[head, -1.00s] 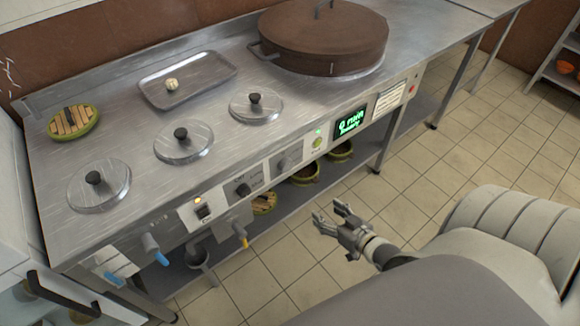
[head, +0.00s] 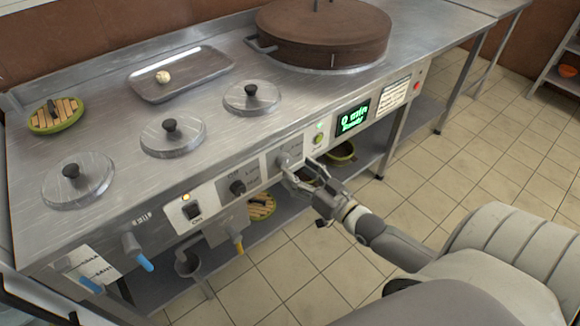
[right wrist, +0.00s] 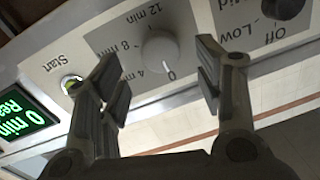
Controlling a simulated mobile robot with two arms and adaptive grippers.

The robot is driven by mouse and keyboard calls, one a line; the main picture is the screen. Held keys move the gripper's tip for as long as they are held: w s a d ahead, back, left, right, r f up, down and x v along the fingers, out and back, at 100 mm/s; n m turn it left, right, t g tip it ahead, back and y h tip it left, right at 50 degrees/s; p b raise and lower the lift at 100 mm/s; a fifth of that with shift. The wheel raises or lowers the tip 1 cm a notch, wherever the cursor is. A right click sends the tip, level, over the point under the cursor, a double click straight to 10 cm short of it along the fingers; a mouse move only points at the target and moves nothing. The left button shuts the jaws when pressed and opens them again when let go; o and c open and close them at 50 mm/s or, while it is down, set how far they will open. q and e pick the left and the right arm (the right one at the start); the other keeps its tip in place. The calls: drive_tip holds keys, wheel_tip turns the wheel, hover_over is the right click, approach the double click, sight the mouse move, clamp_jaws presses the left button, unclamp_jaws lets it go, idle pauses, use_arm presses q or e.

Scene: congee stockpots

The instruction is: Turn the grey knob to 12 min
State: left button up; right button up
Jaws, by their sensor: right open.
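The grey knob (right wrist: 160,52) is on the front panel, on a grey plate with a minute scale reading 0, 4, 8 and 12 min. The knob also shows in the head view (head: 283,160). My right gripper (right wrist: 158,85) is open, with one finger on each side of the knob in the right wrist view and the knob beyond the tips. In the head view my right gripper (head: 298,172) is close to the panel at the knob. The green display (head: 353,119) reads 0 min, Ready. My left gripper is not in view.
A Start button (right wrist: 72,84) sits beside the knob plate. A black Off-Low knob (head: 238,187) and a lit switch (head: 192,211) are farther left on the panel. Lidded pots and a large brown lid (head: 322,38) are on the counter. The floor before it is clear.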

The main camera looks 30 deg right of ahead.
sight(288, 164)
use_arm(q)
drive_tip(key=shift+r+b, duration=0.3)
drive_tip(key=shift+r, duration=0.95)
use_arm(e)
drive_tip(key=shift+w+a, duration=0.15)
drive_tip(key=shift+w, duration=0.9)
drive_tip(key=shift+w+a, duration=0.15)
drive_tip(key=shift+w, duration=0.85)
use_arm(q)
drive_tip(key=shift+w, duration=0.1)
use_arm(e)
drive_tip(key=c, duration=1)
